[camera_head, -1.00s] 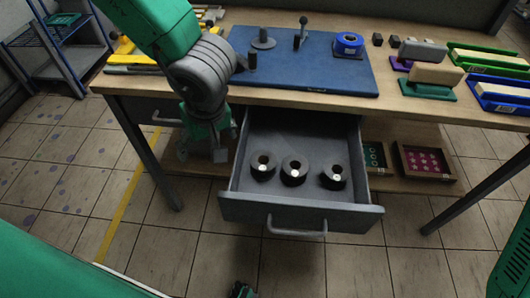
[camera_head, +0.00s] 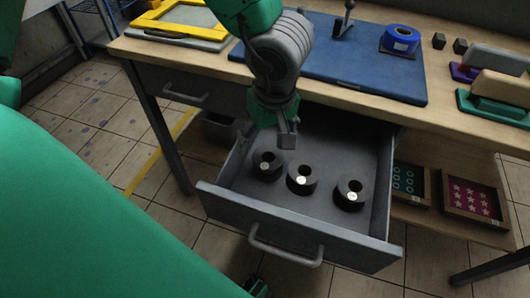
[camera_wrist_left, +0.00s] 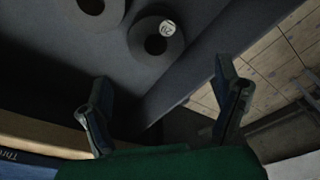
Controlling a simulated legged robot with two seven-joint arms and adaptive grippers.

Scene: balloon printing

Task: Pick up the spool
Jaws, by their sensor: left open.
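Three dark spools with round holes and pale labels stand in a row in the open drawer: a left spool (camera_head: 267,165), a middle spool (camera_head: 302,179) and a right spool (camera_head: 350,193). My left gripper (camera_head: 287,137) is over the drawer, above and slightly behind the left and middle spools, apart from them. In the left wrist view, its two fingers (camera_wrist_left: 165,105) are spread and empty. One spool (camera_wrist_left: 156,40) shows whole there beyond the fingers, and another spool (camera_wrist_left: 92,8) is cut by the top edge.
The grey drawer (camera_head: 290,232) is pulled out below the wooden table (camera_head: 455,125). Stamps (camera_head: 498,93) stand at the right. Small trays (camera_head: 472,198) sit on a lower shelf.

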